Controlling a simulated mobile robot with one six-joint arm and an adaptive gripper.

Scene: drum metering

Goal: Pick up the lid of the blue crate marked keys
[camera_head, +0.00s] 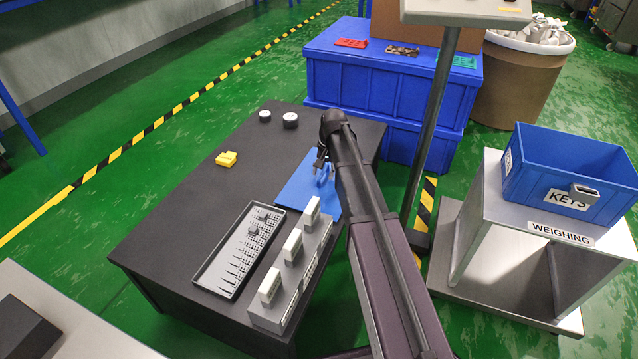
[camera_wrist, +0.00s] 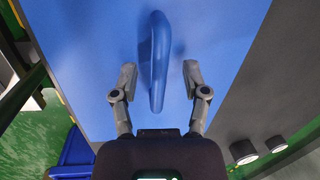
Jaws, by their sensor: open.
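The blue lid (camera_head: 297,187) lies flat on the dark table and has a raised blue loop handle. In the wrist view the lid (camera_wrist: 85,60) fills most of the picture, with its handle (camera_wrist: 158,60) between my finger tips. My gripper (camera_head: 323,165) is above the lid, partly hidden by my arm in the head view. In the wrist view my gripper (camera_wrist: 159,78) is open, one finger on each side of the handle with a gap on both sides. The blue crate marked KEYS (camera_head: 545,170) stands without a lid on the grey weighing stand at the right.
The dark table (camera_head: 180,205) also bears a grey slotted tray (camera_head: 213,275), a grey block with upright pieces (camera_head: 268,316), a yellow piece (camera_head: 226,158) and two round weights (camera_head: 290,120). A thin post (camera_head: 424,150) and large blue bins (camera_head: 375,95) stand close behind my arm.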

